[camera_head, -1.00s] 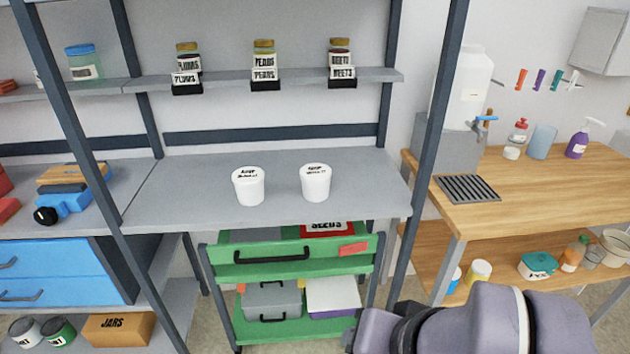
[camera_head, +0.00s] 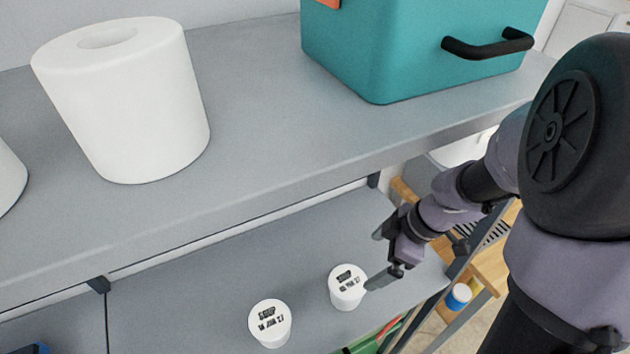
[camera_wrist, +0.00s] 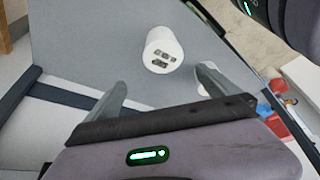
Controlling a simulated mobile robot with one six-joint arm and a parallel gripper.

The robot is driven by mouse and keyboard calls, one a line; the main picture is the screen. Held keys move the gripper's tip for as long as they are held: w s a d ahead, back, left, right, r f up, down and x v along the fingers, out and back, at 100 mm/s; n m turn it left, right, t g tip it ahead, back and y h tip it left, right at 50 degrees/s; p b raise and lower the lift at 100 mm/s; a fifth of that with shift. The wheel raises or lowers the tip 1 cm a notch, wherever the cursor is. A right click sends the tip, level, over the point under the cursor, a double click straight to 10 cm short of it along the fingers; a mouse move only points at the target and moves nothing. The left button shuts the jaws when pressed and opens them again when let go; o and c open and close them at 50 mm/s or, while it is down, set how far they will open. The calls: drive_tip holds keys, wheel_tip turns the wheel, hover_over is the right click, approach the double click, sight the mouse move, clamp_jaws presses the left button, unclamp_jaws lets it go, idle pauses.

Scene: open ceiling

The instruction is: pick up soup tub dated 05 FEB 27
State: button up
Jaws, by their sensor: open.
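Two white soup tubs stand upright on the grey middle shelf. The right tub (camera_head: 346,288) has a lid reading SOUP and a small date ending in 27, whose day and month I cannot read surely. The left tub (camera_head: 270,324) appears to read SOUP 14 JUN 27. My gripper (camera_head: 378,258) is open and empty, above the shelf near the right tub; one finger's tip appears beside that lid. In the wrist view my gripper (camera_wrist: 163,82) has the right tub (camera_wrist: 162,50) beyond and between its fingers. The left tub (camera_wrist: 205,78) is partly hidden behind the right finger.
An upper shelf (camera_head: 250,140) spans the head view, with a large white roll (camera_head: 128,100) and a teal box with a black handle (camera_head: 410,50). A shelf post is right of my gripper; a wooden bench (camera_head: 490,262) lies beyond. The shelf around the tubs is clear.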

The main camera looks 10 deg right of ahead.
sight(353, 285)
drive_tip(key=b+x, duration=0.3)
drive_tip(key=x, duration=0.1)
drive_tip(key=s+b+x, duration=0.1)
drive_tip(key=b+x, duration=0.1)
drive_tip(key=x, duration=0.2)
drive_tip(key=b+x, duration=0.3)
drive_tip(key=x, duration=0.1)
drive_tip(key=shift+s+d+f+b, duration=0.3)
drive_tip(key=shift+b, duration=0.05)
drive_tip(key=b+x, duration=0.1)
drive_tip(key=x, duration=0.1)
drive_tip(key=b+x, duration=0.1)
drive_tip(key=b, duration=0.1)
drive_tip(key=b+x, duration=0.2)
drive_tip(key=shift+w+a+f, duration=0.15)
drive_tip(key=shift+w+a, duration=0.15)
drive_tip(key=shift+r, duration=0.25)
drive_tip(key=c, duration=1.8)
drive_tip(key=shift+o, duration=0.2)
drive_tip(key=shift+r+p, duration=0.15)
drive_tip(key=shift+p, duration=0.2)
